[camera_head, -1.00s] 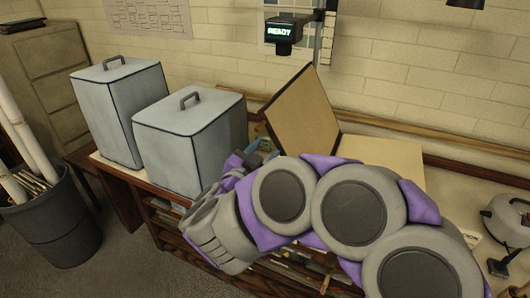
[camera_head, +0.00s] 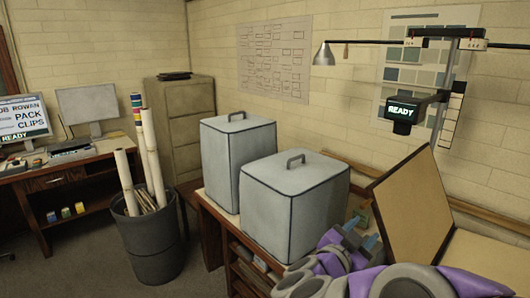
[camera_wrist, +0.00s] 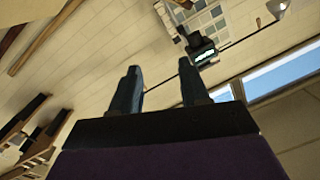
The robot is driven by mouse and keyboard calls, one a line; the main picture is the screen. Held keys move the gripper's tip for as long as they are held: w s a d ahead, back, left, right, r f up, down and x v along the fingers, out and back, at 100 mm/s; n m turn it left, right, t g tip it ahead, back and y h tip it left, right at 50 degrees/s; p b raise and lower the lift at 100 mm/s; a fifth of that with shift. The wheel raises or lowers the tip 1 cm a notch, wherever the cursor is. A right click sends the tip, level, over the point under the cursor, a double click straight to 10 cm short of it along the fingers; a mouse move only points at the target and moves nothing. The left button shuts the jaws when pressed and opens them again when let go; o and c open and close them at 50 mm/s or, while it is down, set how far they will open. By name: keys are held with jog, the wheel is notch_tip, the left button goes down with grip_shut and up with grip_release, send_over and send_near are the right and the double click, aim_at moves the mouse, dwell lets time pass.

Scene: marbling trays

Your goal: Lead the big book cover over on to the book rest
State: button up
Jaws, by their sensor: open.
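The big book cover (camera_head: 412,205) is a tan panel with a dark edge at the right of the head view. It stands raised and tilted, its lower edge beside a pale flat surface (camera_head: 490,256). I cannot tell whether that surface is the book's pages or another part. I cannot make out the book rest; my arm hides the area around the cover's foot. My gripper (camera_head: 360,241) is to the left of the cover, apart from it in the picture. In the wrist view my gripper (camera_wrist: 158,72) has its two dark fingers apart with nothing between them.
Two lidded grey bins (camera_head: 295,205) (camera_head: 236,160) stand on the bench left of my gripper. An overhead camera stand with a READY screen (camera_head: 402,110) rises behind the cover. A dark waste bin (camera_head: 150,240) holds tubes on the floor. Open floor lies at lower left.

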jog(key=w+a+n+t+y, duration=0.35)
jog(key=a+n+y, duration=0.25)
jog(key=a+y, duration=0.6)
jog(key=s+a+f+n+g+y, duration=0.45)
jog(key=s+a+n, duration=0.2)
jog(key=a, duration=0.25)
jog(key=s+d+f+n+g, duration=0.2)
jog(key=s+f+g, duration=0.45)
jog(key=s, duration=0.65)
jog(key=s+d+f+g+h, duration=0.1)
jog(key=s+d+g, duration=0.2)
jog(key=s, duration=0.5)
jog(key=s+d+f+g+h, duration=0.2)
jog(key=s+d, duration=0.3)
jog(key=s, duration=0.3)
jog(key=shift+s+d+m+g, duration=0.25)
jog(key=shift+d+m+g, duration=0.15)
jog(key=shift+g, duration=0.25)
dwell(0.7)
